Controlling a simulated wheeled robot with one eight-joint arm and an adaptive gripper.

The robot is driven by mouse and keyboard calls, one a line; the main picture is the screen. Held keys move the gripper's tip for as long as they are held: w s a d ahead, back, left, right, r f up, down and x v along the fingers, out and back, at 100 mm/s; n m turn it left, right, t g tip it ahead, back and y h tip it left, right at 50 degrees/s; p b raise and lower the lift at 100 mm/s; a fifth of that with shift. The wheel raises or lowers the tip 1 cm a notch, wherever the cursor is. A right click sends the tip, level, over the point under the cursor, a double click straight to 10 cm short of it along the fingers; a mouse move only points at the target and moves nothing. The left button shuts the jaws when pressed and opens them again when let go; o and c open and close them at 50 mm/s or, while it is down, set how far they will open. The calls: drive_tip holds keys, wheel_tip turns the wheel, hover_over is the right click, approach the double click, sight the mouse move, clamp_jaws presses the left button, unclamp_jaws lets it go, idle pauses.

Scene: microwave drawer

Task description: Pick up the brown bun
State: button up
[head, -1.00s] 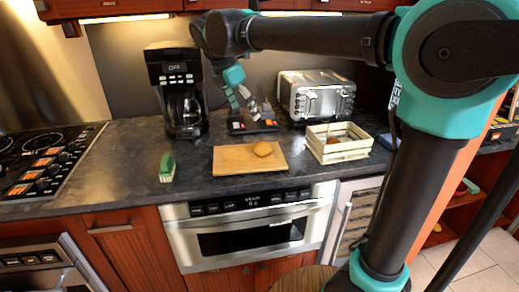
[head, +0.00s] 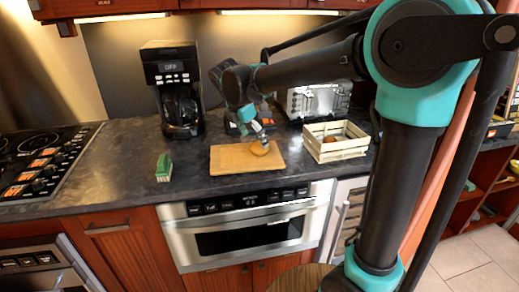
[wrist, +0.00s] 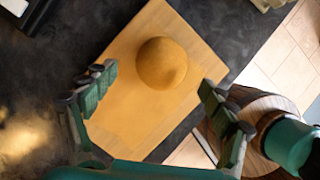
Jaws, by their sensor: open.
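The round brown bun (head: 259,148) sits on the right part of a wooden cutting board (head: 228,161) on the dark counter. It also shows in the wrist view (wrist: 161,63), on the bare board (wrist: 130,123). My gripper (head: 264,138) is just above and behind the bun in the head view. In the wrist view my gripper (wrist: 155,85) is open, with one green-padded finger on each side of the bun and room between. The fingers appear apart from the bun, and nothing is held.
A coffee maker (head: 175,90) stands at the back left. A green-topped object (head: 164,167) lies left of the board, and the stove (head: 40,160) is farther left.

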sight(257, 143)
drive_tip(key=x, duration=0.4)
drive_tip(key=shift+c, duration=0.2)
drive_tip(key=c, duration=1.2)
